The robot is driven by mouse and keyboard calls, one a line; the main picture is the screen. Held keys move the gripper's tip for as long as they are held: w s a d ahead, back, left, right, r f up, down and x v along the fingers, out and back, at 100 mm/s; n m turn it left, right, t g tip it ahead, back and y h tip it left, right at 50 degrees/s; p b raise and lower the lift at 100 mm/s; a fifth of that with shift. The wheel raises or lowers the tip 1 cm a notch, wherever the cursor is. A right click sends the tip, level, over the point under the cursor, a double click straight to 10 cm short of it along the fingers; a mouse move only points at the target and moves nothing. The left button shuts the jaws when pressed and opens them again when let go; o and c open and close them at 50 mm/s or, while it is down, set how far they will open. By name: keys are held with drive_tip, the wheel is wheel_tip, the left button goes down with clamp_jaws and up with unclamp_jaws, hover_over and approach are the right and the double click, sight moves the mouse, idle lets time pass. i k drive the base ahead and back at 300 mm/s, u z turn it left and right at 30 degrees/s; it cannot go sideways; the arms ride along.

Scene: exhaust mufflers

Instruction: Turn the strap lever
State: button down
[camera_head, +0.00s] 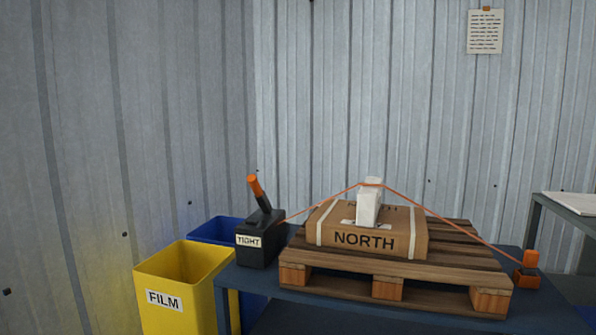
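The strap lever (257,187) has an orange grip on a dark stem. It tilts up and to the left from a black box (262,240) labelled "TIGHT". The box stands at the left end of the blue table (262,281). An orange strap (425,208) runs from the box up over a white block (368,205) and down to an orange anchor (528,268) at the right. The white block stands on a cardboard box (363,240) marked "NORTH". My gripper is not in view.
The cardboard box sits on a wooden pallet (387,288) on the table. A yellow bin (178,294) labelled "FILM" and a blue bin (212,231) stand left of the table. Another table (568,209) is at the right edge. Corrugated walls close the back and left.

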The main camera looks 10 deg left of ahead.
sight(260, 196)
drive_tip(key=u, duration=0.2)
drive_tip(key=i, duration=0.85)
drive_tip(key=u, duration=0.55)
